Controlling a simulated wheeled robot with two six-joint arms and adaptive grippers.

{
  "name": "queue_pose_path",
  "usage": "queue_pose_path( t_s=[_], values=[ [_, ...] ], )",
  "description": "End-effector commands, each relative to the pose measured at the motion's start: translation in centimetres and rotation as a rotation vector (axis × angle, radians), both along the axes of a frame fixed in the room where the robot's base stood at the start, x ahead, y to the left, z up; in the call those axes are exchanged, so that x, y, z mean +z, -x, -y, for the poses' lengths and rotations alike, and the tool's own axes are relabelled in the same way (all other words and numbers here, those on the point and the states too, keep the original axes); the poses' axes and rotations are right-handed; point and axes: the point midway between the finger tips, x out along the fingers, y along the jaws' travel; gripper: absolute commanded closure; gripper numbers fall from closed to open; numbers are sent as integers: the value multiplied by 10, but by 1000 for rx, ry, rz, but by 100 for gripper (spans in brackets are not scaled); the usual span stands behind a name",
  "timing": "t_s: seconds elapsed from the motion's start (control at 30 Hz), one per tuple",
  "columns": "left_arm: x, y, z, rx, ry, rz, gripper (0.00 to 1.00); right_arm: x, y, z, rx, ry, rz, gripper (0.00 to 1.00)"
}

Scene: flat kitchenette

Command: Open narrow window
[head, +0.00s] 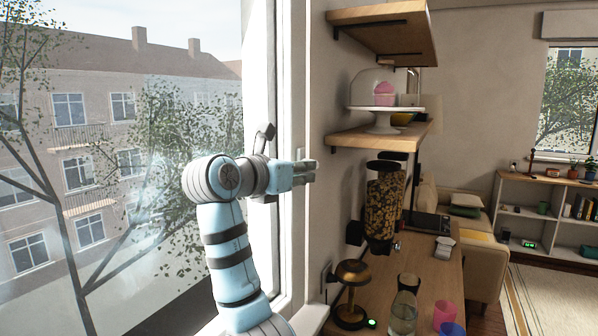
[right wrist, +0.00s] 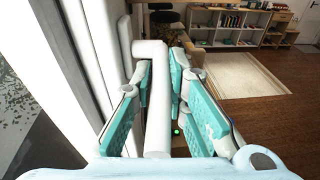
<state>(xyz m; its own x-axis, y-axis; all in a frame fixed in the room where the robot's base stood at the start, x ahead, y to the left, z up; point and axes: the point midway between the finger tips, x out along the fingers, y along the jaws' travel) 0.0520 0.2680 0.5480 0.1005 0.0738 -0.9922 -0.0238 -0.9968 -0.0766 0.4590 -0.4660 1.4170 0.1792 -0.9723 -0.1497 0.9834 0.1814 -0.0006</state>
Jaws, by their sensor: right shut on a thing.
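The narrow window (head: 120,150) fills the left of the head view, with a white frame (head: 292,90) on its right side. My right gripper (head: 304,172) is at this frame, reached by the blue-and-grey arm from below. In the right wrist view the gripper (right wrist: 160,75) has its teal fingers on both sides of a white bar-like handle (right wrist: 157,100) and is shut on it. The handle is hidden behind the gripper in the head view. I cannot tell whether the window stands ajar. My left gripper is not in view.
Right of the frame, wooden wall shelves (head: 375,137) hold a domed cake stand (head: 385,108). Below, a wooden counter (head: 440,278) carries a cereal dispenser (head: 384,205), a brass lamp (head: 351,290), a bottle (head: 403,312) and cups (head: 444,313). Open floor lies farther right.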

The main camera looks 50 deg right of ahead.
Motion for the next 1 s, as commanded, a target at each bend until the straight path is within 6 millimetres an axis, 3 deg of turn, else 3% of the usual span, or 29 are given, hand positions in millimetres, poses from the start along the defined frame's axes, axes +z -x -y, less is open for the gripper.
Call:
queue_pose_path(
  t_s=[0.47, 0.7, 1.0],
  values=[
    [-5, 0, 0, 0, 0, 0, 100, -1, 41, 3, -63, 0, 1, 100],
    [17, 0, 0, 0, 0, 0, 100, 2, 60, 4, -91, -2, -2, 100],
    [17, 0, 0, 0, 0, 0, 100, 0, 64, 5, -96, 1, 1, 100]
  ],
)
